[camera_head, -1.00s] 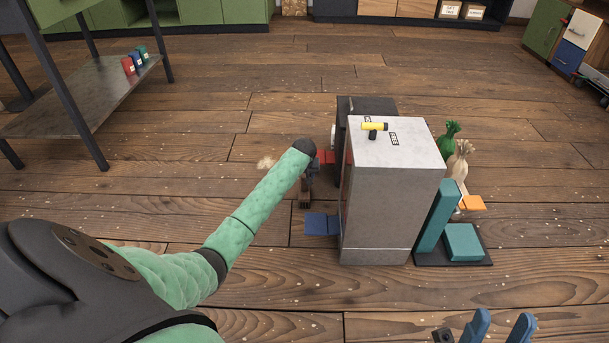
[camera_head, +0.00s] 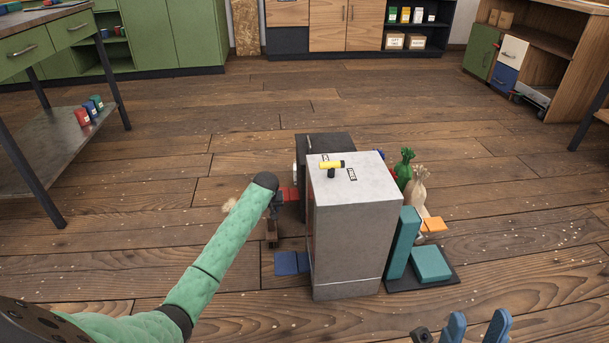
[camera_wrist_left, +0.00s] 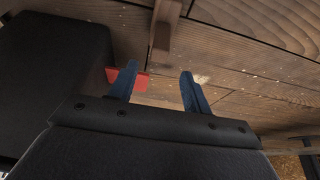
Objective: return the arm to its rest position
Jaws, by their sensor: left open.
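My left arm (camera_head: 220,250), in a green sleeve, comes in from the lower left and reaches toward the left side of a tall grey box. Its gripper is small and dark beyond the sleeve in the head view. In the left wrist view my left gripper (camera_wrist_left: 160,72) has its two blue fingers apart, with nothing between them. A red flat piece (camera_wrist_left: 138,84) shows behind the left finger. My right gripper (camera_head: 477,328) shows only as two blue fingers, apart and empty, at the bottom edge of the head view.
The tall grey box (camera_head: 355,235) bears a yellow-and-black tool (camera_head: 331,165). A dark box (camera_head: 325,145) stands behind it. Sacks (camera_head: 418,188) and a teal stand (camera_head: 432,264) are to its right. A metal shelf table (camera_head: 50,150) is at left. Open floor lies behind.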

